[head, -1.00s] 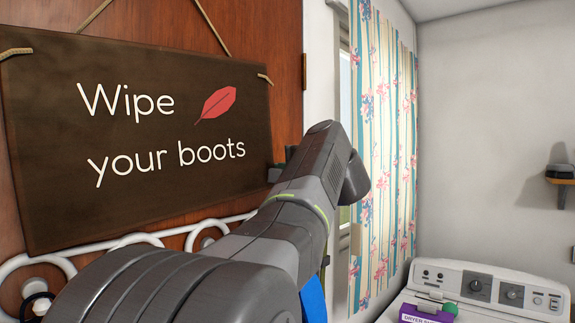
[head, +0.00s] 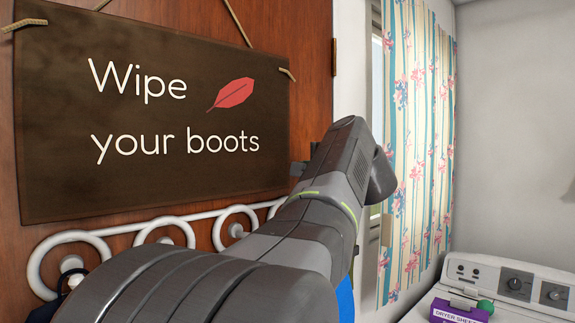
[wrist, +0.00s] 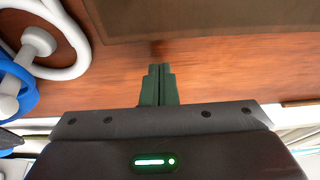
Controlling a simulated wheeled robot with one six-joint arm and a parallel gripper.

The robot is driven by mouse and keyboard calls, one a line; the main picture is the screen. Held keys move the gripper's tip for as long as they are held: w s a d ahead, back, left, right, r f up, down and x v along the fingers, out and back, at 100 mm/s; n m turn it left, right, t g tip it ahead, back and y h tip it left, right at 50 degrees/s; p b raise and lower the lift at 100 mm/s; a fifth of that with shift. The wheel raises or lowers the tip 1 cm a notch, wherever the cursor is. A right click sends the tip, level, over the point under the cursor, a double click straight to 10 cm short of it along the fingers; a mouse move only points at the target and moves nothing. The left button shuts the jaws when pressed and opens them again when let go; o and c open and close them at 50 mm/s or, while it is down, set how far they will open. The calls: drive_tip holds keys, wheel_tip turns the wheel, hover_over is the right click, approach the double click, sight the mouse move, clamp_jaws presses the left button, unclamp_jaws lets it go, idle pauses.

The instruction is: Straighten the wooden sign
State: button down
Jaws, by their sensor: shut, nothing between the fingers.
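The wooden sign (head: 150,185) is a dark brown board with white words "Wipe your boots" and a red feather. It hangs by cord on the reddish wood door. In the head view its left edge is close to upright and it looks nearly level, though the slanted view leaves the exact tilt unclear. My gripper (wrist: 160,68) is shut and empty, its fingers pointing at the door. In the head view it is mostly hidden by my arm, beside the sign's right edge. In the wrist view the sign's edge (wrist: 210,20) lies apart from the fingertips.
A white curled hook rack (head: 90,238) runs below the sign; it also shows at left in the wrist view (wrist: 78,60). A blue item (wrist: 18,85) hangs there. A flowered curtain (head: 415,150), a white machine (head: 490,270) and a purple box (head: 455,310) stand to the right.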

drive_tip(key=d+b+v, duration=0.1)
drive_tip(key=b+v, duration=0.2)
drive_tip(key=v, duration=0.6)
drive_tip(key=shift+s, duration=0.2)
drive_tip(key=shift+d, duration=0.1)
